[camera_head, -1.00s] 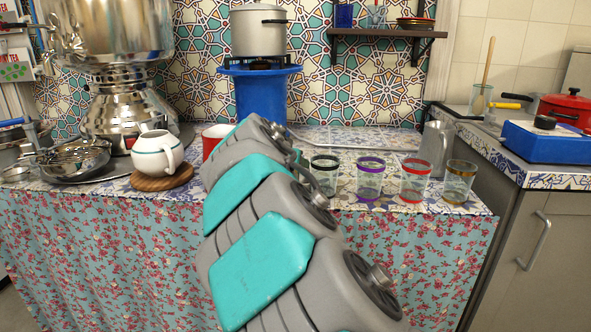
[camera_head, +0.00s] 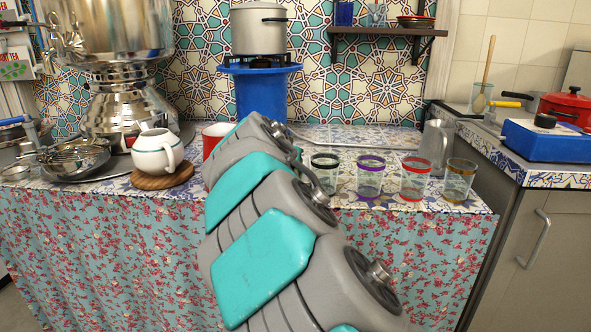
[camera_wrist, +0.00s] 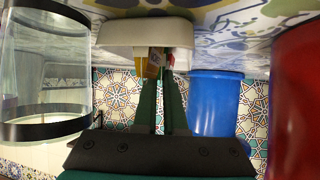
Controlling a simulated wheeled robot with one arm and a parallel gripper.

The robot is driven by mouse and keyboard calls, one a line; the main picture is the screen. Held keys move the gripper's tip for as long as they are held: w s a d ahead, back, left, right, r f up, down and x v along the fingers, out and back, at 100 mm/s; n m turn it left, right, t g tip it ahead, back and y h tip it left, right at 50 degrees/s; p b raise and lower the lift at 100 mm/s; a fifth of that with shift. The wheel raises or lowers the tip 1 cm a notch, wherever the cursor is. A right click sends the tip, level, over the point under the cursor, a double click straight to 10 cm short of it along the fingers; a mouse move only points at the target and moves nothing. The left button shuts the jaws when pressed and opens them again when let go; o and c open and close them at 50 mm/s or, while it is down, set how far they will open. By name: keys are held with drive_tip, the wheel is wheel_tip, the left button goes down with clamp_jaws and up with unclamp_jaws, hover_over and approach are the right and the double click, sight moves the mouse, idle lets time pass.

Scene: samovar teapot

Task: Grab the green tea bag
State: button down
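The wrist view is upside down. My gripper (camera_wrist: 160,85) reaches toward a pale dish (camera_wrist: 118,32) on the patterned table top. Its two dark green fingers are close together, with only a narrow gap between them. An orange-yellow packet (camera_wrist: 153,60) with a tag shows at the dish, just past the fingertips, with bits of red and green beside it. I cannot tell whether a green tea bag is among these or between the fingers. In the head view my arm hides the gripper and the dish.
A black-rimmed glass (camera_wrist: 45,70) and a red mug (camera_wrist: 295,100) flank the gripper in the wrist view. Beyond is a blue stand (camera_wrist: 213,105). In the head view, glasses with purple (camera_head: 370,180), red (camera_head: 414,182) and yellow rims stand right; a white teapot (camera_head: 155,152) stands left.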

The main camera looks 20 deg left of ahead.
idle(0.7)
wheel_tip(320, 180, up, 9)
drive_tip(key=shift+r, duration=0.45)
